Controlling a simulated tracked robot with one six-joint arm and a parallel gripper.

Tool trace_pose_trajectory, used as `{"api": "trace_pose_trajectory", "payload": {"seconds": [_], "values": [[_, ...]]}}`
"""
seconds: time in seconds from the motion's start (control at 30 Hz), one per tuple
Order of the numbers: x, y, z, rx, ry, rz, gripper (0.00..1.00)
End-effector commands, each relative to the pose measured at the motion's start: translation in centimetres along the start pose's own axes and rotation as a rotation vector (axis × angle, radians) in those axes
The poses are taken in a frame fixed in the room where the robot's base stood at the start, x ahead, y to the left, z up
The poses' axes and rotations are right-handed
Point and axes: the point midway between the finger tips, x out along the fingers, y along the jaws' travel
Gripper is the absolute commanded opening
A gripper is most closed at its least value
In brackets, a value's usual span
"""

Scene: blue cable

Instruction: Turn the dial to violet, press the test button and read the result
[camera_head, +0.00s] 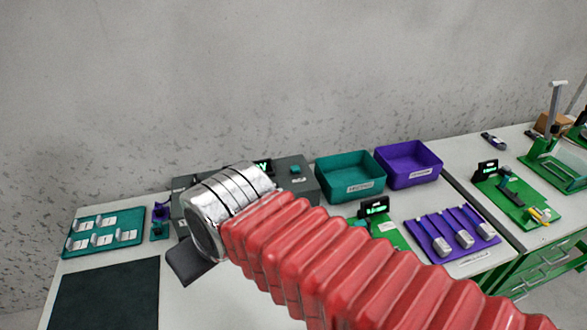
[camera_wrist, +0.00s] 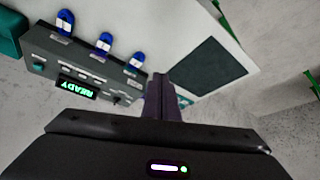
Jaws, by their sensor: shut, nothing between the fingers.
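The dark grey tester box (camera_head: 300,182) stands at the back of the table, partly hidden behind my arm. The wrist view shows its panel (camera_wrist: 50,46) with a lit green display (camera_wrist: 76,88) reading READY, upside down. A small dark knob (camera_wrist: 119,100), apparently the dial, sits near one panel end; its setting is too small to read. A teal button (camera_wrist: 38,63) is near the other end and also shows in the head view (camera_head: 295,169). My gripper (camera_wrist: 162,78) is shut and empty, beside the box's knob end. In the head view, my arm hides most of the panel.
Several blue plugs (camera_wrist: 104,42) stand along the box edge. A teal bin (camera_head: 348,183) and a violet bin (camera_head: 408,170) stand right of the box. A teal tray (camera_head: 104,235) and a dark mat (camera_head: 105,295) lie left. Small violet and teal holders (camera_head: 160,216) stand close to the box.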

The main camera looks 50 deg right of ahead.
Motion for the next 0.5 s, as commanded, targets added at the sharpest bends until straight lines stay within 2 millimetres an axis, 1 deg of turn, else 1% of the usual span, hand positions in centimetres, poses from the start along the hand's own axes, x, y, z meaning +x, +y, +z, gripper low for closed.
{"api": "trace_pose_trajectory", "payload": {"seconds": [0.17,0.23,0.37,0.5], "values": [[0.3,0.3,-1.1,0.081,-0.001,-0.009,0.00],[0.5,0.9,-2.0,0.151,0.000,-0.017,0.00],[1.2,2.1,-4.3,0.335,0.005,-0.037,0.00],[2.2,3.9,-7.3,0.565,0.016,-0.061,0.00]]}}
